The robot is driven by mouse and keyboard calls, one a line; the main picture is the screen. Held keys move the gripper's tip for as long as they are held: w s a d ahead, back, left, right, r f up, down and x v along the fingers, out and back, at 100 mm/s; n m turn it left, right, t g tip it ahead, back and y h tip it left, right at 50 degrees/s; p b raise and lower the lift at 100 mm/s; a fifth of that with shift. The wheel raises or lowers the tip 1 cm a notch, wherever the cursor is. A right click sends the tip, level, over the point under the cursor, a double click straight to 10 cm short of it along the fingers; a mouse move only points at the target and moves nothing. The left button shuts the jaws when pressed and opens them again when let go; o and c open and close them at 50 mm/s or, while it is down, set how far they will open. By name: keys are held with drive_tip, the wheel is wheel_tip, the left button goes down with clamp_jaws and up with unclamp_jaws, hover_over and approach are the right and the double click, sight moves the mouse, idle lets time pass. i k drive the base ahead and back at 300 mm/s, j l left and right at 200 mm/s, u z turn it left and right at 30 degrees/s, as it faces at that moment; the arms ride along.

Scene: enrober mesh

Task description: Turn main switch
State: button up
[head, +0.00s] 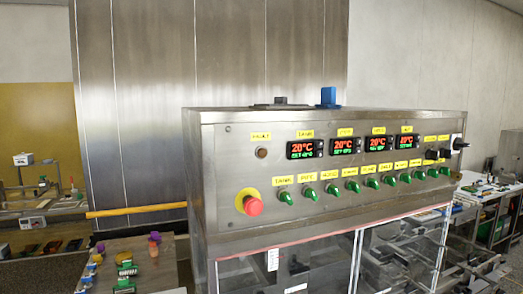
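A steel control box (222,160) spans the middle and right of the head view. At the right end of its front is a black rotary switch (461,144) on a pale plate, which looks like the main switch. Its label and exact angle are too small to tell. Two smaller black knobs (438,154) sit just left of it. A row of green knobs (285,197) with yellow labels runs along the lower front. My gripper is not in view.
A red mushroom button (253,206) on a yellow disc is at the lower left of the box. Lit temperature displays (304,149) sit above the green knobs. Clear panels and machinery (400,250) are below. A table (150,250) with small coloured items stands at left.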

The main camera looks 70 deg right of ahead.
sight(458, 144)
drive_tip(key=z, duration=2.8)
